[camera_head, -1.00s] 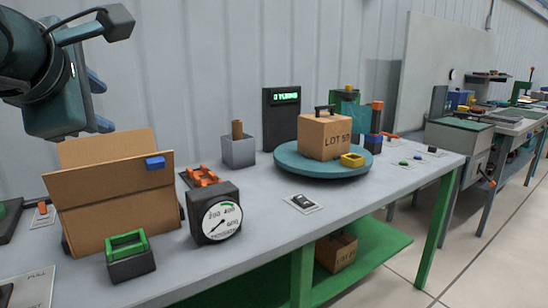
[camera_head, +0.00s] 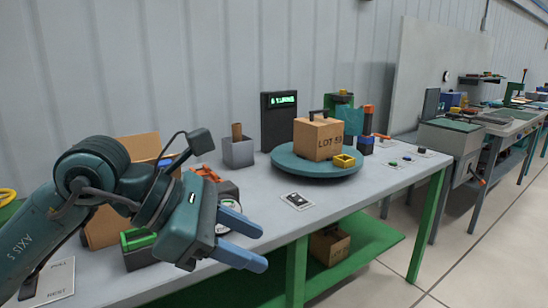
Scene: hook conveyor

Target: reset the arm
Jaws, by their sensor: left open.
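My left arm comes in from the left in the head view. Its gripper (camera_head: 240,238) is open and empty, with two blue fingers pointing right, above the front edge of the grey table (camera_head: 325,201). My right gripper is out of view.
A teal turntable (camera_head: 290,161) carries a cardboard box (camera_head: 318,140) and a yellow block (camera_head: 344,160). A dark display (camera_head: 279,121) and a grey bin (camera_head: 238,152) stand behind. Another box (camera_head: 329,245) lies on the green lower shelf (camera_head: 362,236). The table's front middle is mostly clear.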

